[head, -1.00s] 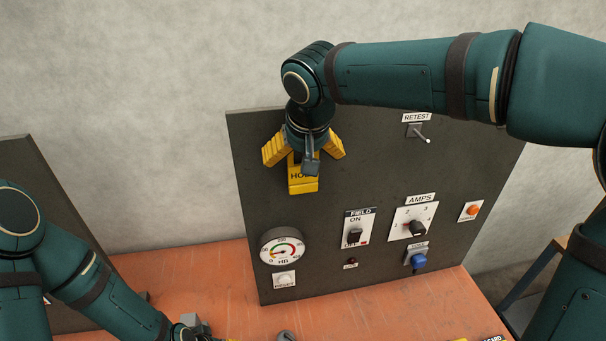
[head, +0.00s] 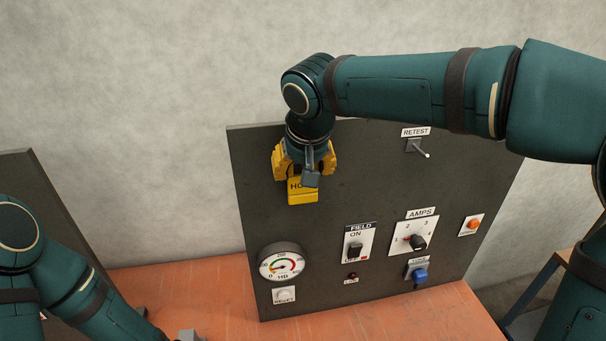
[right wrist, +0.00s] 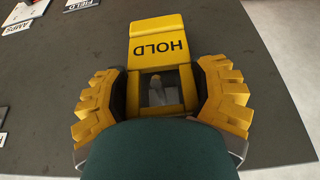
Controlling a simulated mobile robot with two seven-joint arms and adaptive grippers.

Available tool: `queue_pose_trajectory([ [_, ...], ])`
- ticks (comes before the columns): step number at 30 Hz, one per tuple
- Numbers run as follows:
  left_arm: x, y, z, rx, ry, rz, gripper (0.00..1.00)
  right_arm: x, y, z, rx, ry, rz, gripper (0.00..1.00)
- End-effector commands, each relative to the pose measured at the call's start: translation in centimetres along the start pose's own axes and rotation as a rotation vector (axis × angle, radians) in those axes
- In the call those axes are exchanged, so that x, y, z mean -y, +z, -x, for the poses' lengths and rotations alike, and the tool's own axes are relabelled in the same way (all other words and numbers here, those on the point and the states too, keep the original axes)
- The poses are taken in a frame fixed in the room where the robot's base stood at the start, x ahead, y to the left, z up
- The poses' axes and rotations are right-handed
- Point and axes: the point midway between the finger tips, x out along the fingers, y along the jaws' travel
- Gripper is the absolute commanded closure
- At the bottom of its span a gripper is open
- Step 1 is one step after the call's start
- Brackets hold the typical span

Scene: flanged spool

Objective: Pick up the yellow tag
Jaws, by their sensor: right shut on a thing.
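The yellow tag (head: 302,196), lettered HOLD, is at the upper left of the dark panel (head: 250,205). In the right wrist view the tag (right wrist: 158,28) extends beyond the fingers, its lettering upside down. My right gripper (head: 304,170) has its yellow fingers shut on the upper, frame-like part of the tag; it also shows in the right wrist view (right wrist: 163,95). A grey piece covers part of the lettering in the head view. I cannot tell whether the tag still touches the panel.
The panel carries a round gauge (head: 282,262), a FIELD switch (head: 356,248), an AMPS knob (head: 417,242), a blue knob (head: 420,275), an orange lamp (head: 472,224) and a RETEST toggle (head: 416,146). The orange tabletop (head: 215,290) is below.

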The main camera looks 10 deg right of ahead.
Motion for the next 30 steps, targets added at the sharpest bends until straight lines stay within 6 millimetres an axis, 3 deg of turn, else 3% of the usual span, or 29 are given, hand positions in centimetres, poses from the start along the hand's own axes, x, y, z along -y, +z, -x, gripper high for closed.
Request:
queue_pose_trajectory([
  [2, 0.0, 0.0, 0.0, 0.0, 0.0, 0.0, 0.53, 0.0, -0.4, 0.9, -0.003, -0.001, -0.001, 0.66],
  [5, 0.2, 0.1, -0.5, 0.0, 0.0, 0.0, 0.53, 0.0, 1.4, 1.4, -0.003, 0.001, 0.001, 0.66],
  [21, 0.9, 0.3, -2.8, -0.001, -0.005, 0.001, 0.53, -0.1, 13.6, 6.3, -0.004, 0.001, 0.0, 0.66],
  [30, 1.0, 0.4, -3.0, -0.001, -0.005, 0.001, 0.53, 0.0, 16.2, 7.5, -0.001, 0.001, -0.001, 0.66],
])
